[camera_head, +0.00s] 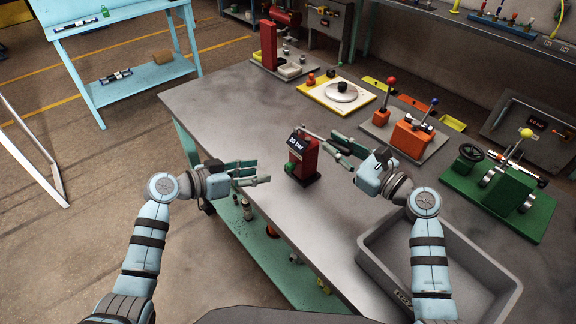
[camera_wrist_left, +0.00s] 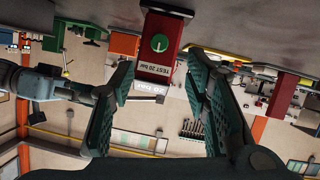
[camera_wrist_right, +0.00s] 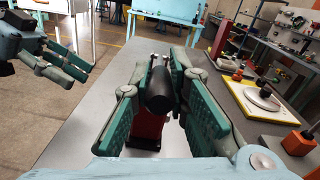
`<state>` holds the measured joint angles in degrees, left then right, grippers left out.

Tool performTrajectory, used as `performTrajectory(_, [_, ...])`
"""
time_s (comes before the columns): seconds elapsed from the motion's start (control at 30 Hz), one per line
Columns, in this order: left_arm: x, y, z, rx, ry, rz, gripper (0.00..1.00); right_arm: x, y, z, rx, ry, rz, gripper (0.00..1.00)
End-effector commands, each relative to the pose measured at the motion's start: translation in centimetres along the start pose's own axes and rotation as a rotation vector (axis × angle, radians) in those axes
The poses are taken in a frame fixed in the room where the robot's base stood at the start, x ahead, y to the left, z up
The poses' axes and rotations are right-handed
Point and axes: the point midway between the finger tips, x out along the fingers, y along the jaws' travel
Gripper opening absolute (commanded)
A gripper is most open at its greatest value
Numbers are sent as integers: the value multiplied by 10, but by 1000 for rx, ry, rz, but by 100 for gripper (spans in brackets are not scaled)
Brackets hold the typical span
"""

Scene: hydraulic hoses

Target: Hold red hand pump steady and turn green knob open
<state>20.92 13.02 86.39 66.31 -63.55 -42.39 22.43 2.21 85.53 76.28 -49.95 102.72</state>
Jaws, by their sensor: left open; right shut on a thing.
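The red hand pump (camera_head: 303,158) stands upright on the grey table, with a "20 bar" display on top. Its round green knob (camera_wrist_left: 159,43) faces my left gripper in the left wrist view, where the pump (camera_wrist_left: 163,25) appears upside down. My left gripper (camera_head: 268,172) is open and empty, left of the pump and apart from it. My right gripper (camera_head: 334,147) is shut on the pump's handle at the pump's right side. In the right wrist view the black handle end (camera_wrist_right: 158,98) lies between its fingers, and the pump body (camera_wrist_right: 147,130) is partly hidden below.
A grey tray (camera_head: 372,262) lies at the table's front right. Behind are an orange block fixture (camera_head: 410,138), a yellow plate with a dial (camera_head: 337,95) and a green valve rig (camera_head: 500,190). The table left and behind the pump is clear.

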Motion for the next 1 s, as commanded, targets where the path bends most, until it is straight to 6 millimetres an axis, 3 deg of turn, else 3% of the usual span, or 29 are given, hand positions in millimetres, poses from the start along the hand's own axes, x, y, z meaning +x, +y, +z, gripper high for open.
performTrajectory(0.3, [78,1,-1,1,1,2,43,0,0,0,1,0,1,0])
performTrajectory(0.43, [92,1,0,3,0,2,43,0,0,0,0,0,0,0])
performTrajectory(0.67, [94,1,0,5,0,1,43,0,0,0,1,0,0,0])
performTrajectory(0.93, [94,1,0,5,0,0,3,0,0,0,1,0,0,0])
performTrajectory(1.0, [94,1,0,5,0,0,0,0,0,0,1,0,0,0])
